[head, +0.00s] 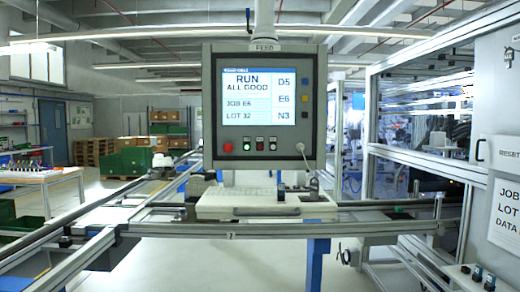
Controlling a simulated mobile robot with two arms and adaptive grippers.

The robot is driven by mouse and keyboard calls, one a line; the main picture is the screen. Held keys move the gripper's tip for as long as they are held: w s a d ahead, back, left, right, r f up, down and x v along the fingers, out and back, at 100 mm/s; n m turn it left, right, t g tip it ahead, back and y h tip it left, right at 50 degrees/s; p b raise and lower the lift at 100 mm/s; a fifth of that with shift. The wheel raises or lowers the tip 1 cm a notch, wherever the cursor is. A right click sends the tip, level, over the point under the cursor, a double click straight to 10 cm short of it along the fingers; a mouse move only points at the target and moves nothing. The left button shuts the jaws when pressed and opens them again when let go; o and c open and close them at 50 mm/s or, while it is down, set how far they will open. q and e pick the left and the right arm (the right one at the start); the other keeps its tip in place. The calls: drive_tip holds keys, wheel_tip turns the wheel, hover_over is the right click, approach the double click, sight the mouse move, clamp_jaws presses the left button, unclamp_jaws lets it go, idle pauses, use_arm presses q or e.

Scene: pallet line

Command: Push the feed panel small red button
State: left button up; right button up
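The feed panel (208,110) is a grey box with the label FEED on top, hanging in the middle of the head view and facing me. Its lit screen (250,97) reads RUN, ALL GOOD, JOB E6, LOT 32. Below the screen is a row of controls. A larger round red button (228,148) is at the left end, with a green button (247,146) beside it. Small controls on dark plates follow; one looks like a small red button (260,146), but its details are tiny. Neither of my grippers is in view, and nothing covers the controls.
A white keyboard shelf (235,206) juts out below the panel. A pale cable plug (300,147) sits at the right of the controls. A metal conveyor frame (150,231) crosses in front. A glazed machine enclosure (420,157) stands right, a workbench (40,176) left.

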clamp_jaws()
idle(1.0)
